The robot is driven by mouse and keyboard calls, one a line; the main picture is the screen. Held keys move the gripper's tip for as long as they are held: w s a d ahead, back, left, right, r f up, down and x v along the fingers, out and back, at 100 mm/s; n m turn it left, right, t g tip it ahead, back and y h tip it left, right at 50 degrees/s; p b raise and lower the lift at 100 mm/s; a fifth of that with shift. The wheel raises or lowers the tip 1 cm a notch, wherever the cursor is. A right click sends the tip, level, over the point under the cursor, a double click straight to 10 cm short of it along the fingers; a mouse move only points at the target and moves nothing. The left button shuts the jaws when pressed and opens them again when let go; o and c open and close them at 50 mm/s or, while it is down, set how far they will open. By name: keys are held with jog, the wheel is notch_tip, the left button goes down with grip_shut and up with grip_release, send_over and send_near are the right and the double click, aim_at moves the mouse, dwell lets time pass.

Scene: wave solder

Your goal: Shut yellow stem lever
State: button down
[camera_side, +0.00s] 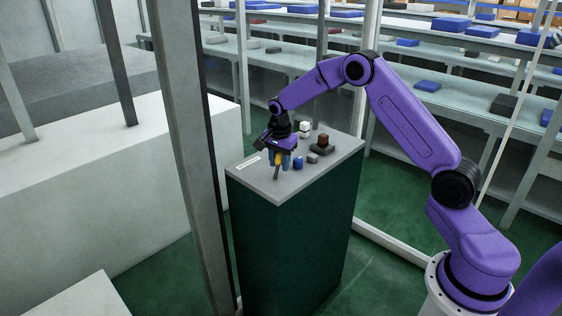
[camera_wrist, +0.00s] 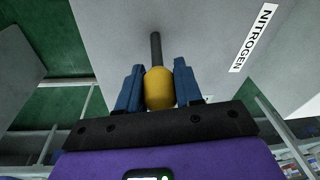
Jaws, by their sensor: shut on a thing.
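The yellow lever (camera_wrist: 159,88) is an egg-shaped yellow knob with a dark grey stem (camera_wrist: 155,45) reaching away from it in the wrist view. My gripper (camera_wrist: 158,88) has its two blue fingers on either side of the yellow knob, shut on it. In the side view, my gripper (camera_side: 279,160) points down at the front left of the grey cabinet top, with the yellow part (camera_side: 278,158) between the blue fingers. The stem's base is hard to make out there.
A grey post (camera_side: 185,150) stands left of the cabinet.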

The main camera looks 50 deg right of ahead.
aim_at(269, 182)
jog(key=h, duration=0.1)
jog(key=a+h, duration=0.1)
jog(key=h, duration=0.1)
jog(key=a+h, duration=0.1)
jog(key=shift+a+r, duration=0.25)
jog(key=shift+a+f+n+h, duration=0.15)
jog(key=shift+a+h, duration=0.4)
jog(key=shift+h, duration=0.7)
jog(key=shift+a+f+n+h, duration=0.15)
jog(key=shift+a+h, duration=0.35)
jog(key=shift+h, duration=0.75)
jog(key=shift+a, duration=0.1)
jog(key=c, duration=0.8)
grip_release()
jog(key=shift+v, duration=8.75)
jog(key=shift+s, duration=0.15)
